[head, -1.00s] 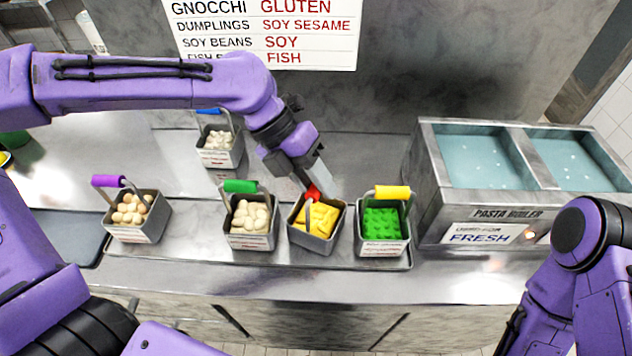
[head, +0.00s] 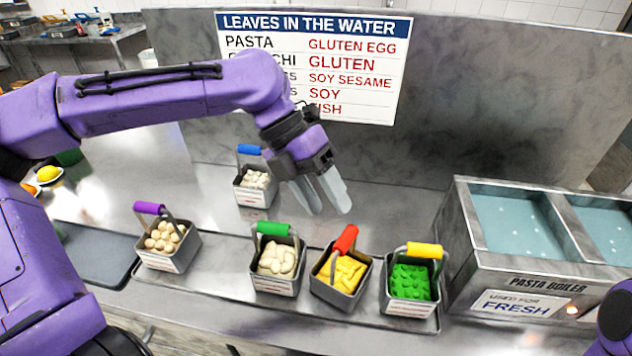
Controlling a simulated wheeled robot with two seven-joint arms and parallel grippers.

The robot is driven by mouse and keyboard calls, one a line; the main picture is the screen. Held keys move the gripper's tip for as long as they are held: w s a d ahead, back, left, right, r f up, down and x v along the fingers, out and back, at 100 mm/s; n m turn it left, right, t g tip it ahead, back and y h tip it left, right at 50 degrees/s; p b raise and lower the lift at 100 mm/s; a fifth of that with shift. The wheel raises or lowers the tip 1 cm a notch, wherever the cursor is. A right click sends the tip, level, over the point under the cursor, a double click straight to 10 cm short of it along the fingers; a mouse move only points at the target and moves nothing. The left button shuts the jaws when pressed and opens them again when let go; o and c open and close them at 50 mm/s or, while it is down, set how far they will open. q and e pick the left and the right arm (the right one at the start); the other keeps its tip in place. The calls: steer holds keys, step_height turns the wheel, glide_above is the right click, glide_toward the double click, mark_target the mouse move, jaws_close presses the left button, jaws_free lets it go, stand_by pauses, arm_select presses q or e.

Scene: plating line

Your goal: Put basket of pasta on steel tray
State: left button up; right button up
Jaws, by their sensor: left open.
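The basket with yellow pasta-like pieces (head: 338,288) has a red handle (head: 345,238). It stands, turned a little, on the long steel tray (head: 218,275) along the counter front, between the green-handled basket (head: 276,284) and the yellow-handled basket (head: 408,306). My left gripper (head: 328,206) is open and empty, above and behind the red handle and apart from it. My right gripper is out of view; only a bit of my right arm shows at the lower right edge.
A purple-handled basket (head: 166,262) stands at the tray's left end. A blue-handled basket (head: 254,198) stands behind on the counter. The pasta boiler (head: 510,284) is at the right, a dark board (head: 92,258) at the left. A sign (head: 350,85) is on the back panel.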

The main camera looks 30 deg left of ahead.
arm_select(q)
steer(key=v, duration=0.4)
